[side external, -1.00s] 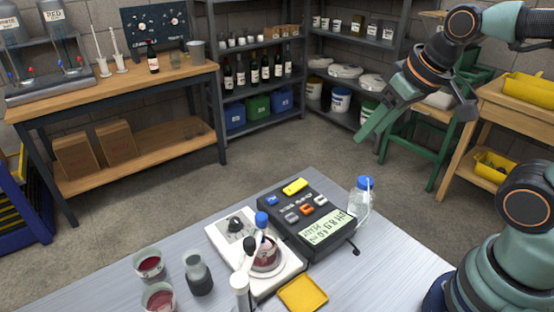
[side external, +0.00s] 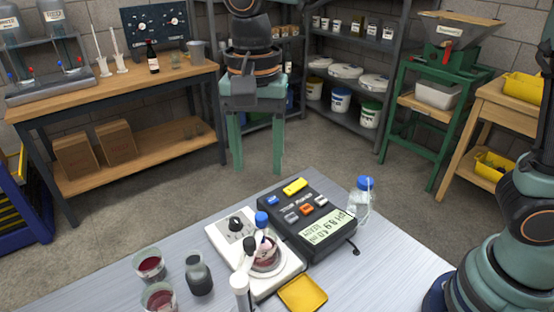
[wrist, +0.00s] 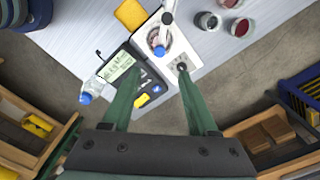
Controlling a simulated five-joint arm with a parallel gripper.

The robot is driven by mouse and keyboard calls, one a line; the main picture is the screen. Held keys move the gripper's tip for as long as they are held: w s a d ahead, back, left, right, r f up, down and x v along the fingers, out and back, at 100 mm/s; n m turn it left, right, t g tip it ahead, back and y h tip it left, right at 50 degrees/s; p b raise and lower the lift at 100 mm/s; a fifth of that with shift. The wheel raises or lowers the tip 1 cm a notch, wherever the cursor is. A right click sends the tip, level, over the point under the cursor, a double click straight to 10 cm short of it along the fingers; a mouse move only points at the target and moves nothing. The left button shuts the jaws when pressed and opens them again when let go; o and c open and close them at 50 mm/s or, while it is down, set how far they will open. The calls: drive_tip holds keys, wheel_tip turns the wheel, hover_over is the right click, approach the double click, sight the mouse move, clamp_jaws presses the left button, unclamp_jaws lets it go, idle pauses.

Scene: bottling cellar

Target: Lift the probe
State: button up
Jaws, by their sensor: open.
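The probe (side external: 262,219), with a blue cap, stands in a beaker of red liquid (side external: 268,260) on a white stirrer (side external: 282,283). White arm pieces (side external: 254,243) cross in front of it, so part of its body is hidden. In the wrist view the blue cap (wrist: 159,50) shows just beyond the fingertips, between their lines. My gripper (side external: 257,170) is open and empty, its two green fingers pointing down, above and behind the probe in the side view. Its fingers also show in the wrist view (wrist: 160,72). Nothing touches the probe from my gripper.
A dark pH meter (side external: 292,205) stands right beside the stirrer, with a clear blue-capped bottle (side external: 360,203) beyond it.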

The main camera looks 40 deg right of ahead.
sight(261, 215)
wheel_tip(261, 215, down, 12)
drive_tip(key=shift+r, duration=0.25)
idle(0.3)
clamp_jaws()
drive_tip(key=shift+r, duration=0.1)
idle(1.2)
